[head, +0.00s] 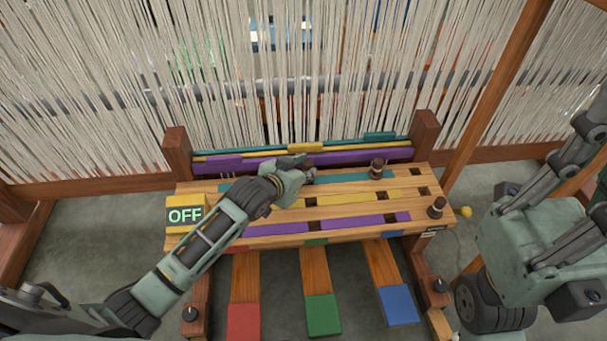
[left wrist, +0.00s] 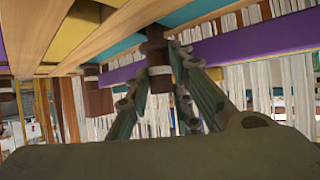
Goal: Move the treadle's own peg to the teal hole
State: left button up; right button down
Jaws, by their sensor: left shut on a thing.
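My left gripper (head: 300,172) is over the back, teal row (head: 345,177) of the wooden peg board (head: 275,229), near its middle column. It is shut on a dark brown peg (head: 309,173); in the left wrist view this peg (left wrist: 155,45), with a pale band, is between the fingers (left wrist: 160,95). I cannot tell whether its end is in a hole. A second peg (head: 378,168) stands in the teal row, to the right. A third peg (head: 437,206) stands at the board's right end. Only links of my right arm show, not its fingers.
Red (head: 243,321), green (head: 323,314) and blue (head: 398,305) treadles stick out below the board. A yellow box (head: 185,214) reading OFF sits at its left end. Hanging warp threads (head: 310,60) fill the back. Wooden posts (head: 425,133) flank the board.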

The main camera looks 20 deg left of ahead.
pick_arm(q)
jog(key=shift+r, duration=0.1)
jog(key=shift+f, duration=0.3)
jog(key=shift+f, duration=0.35)
jog(key=o, duration=0.9)
jog(key=shift+c, duration=0.2)
